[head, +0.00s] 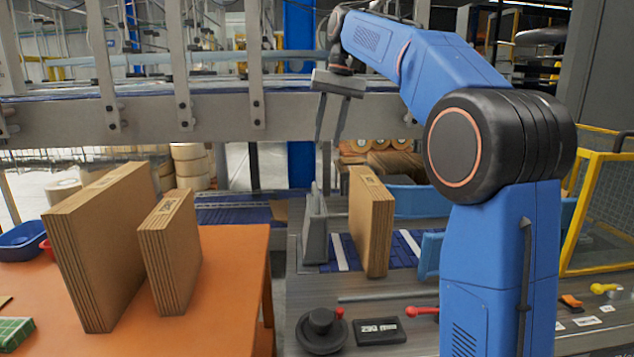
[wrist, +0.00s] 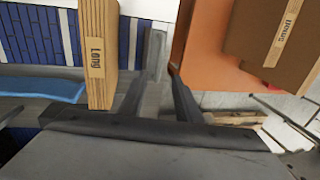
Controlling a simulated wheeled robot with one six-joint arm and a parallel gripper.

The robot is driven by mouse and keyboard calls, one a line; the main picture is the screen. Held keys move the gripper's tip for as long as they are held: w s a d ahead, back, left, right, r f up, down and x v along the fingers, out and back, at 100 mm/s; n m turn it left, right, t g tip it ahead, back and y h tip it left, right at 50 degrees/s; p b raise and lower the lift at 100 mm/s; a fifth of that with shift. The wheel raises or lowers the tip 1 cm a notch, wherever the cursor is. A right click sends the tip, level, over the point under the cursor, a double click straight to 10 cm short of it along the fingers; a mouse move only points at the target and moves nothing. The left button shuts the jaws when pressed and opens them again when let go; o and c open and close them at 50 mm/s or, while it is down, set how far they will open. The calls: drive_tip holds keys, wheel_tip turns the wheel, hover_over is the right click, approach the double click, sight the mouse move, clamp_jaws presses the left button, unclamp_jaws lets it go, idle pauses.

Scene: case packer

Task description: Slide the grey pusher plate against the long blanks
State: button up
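The long blanks (head: 369,225) stand upright as a brown stack on the blue slatted bed. The wrist view shows their "Long" label (wrist: 97,57). The grey pusher plate (head: 315,232) stands upright to their left, with a gap between them. In the wrist view the plate (wrist: 155,52) shows near the fingertips. My gripper (head: 330,138) points down above the plate, its two fingers apart and nothing held. In the wrist view the gripper (wrist: 161,68) is also open. The fingertips look clear of the plate in the head view.
Two more blank stacks, a larger one (head: 107,245) and a smaller one (head: 171,252), stand on the orange table (head: 232,290) at left. Blue guides (head: 430,255) lie right of the long blanks. A black knob (head: 321,331) and red-tipped lever (head: 421,310) are in front.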

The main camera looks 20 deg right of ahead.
sight(316, 188)
drive_tip(key=f, duration=0.4)
drive_tip(key=a+f, duration=0.1)
drive_tip(key=f, duration=0.3)
drive_tip(key=a+f, duration=0.1)
drive_tip(key=f, duration=0.4)
drive_tip(key=shift+w+a+f, duration=0.1)
drive_tip(key=shift+w+a, duration=0.15)
clamp_jaws()
